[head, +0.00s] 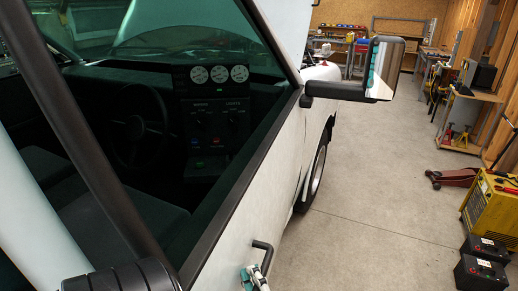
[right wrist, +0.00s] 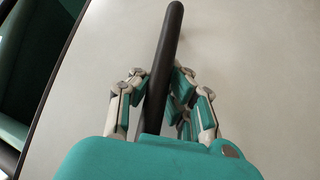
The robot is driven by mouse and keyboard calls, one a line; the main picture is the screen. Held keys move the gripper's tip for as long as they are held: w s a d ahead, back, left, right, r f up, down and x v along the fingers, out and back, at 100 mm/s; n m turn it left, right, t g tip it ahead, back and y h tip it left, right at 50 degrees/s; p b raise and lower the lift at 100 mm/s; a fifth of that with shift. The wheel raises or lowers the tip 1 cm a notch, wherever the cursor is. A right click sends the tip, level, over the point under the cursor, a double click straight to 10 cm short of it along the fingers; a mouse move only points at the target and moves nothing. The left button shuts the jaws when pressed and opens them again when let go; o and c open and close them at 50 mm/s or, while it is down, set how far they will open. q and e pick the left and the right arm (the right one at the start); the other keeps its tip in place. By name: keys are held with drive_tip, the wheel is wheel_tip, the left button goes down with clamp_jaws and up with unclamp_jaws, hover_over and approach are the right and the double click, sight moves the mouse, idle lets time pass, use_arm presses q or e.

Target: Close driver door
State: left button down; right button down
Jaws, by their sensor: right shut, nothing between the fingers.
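The driver door (head: 238,205) is the pale panel with a dark-framed window, running from the bottom middle of the head view toward the mirror. I cannot tell whether it stands slightly open or flush. A black bar handle (head: 264,246) sticks out from its outer face. My right gripper (head: 254,276) is at this handle, at the bottom edge of the head view. In the right wrist view the handle (right wrist: 172,30) runs lengthwise past the fingers, which lie on both sides of it in the picture. The fingers are shut without a grip on it. My left gripper is out of view.
The side mirror (head: 383,68) juts out from the door's front. A front wheel (head: 318,170) is beyond. The concrete floor on the right is clear up to a red jack (head: 452,177), a yellow machine (head: 492,208) and black batteries (head: 482,272). Workbenches stand at the back.

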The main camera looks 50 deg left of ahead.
drive_tip(key=c, duration=1.2)
unclamp_jaws()
drive_tip(key=shift+s, duration=0.1)
drive_tip(key=shift+c, duration=0.2)
drive_tip(key=shift+d+f, duration=0.1)
drive_tip(key=shift+d, duration=0.05)
drive_tip(key=v, duration=1.2)
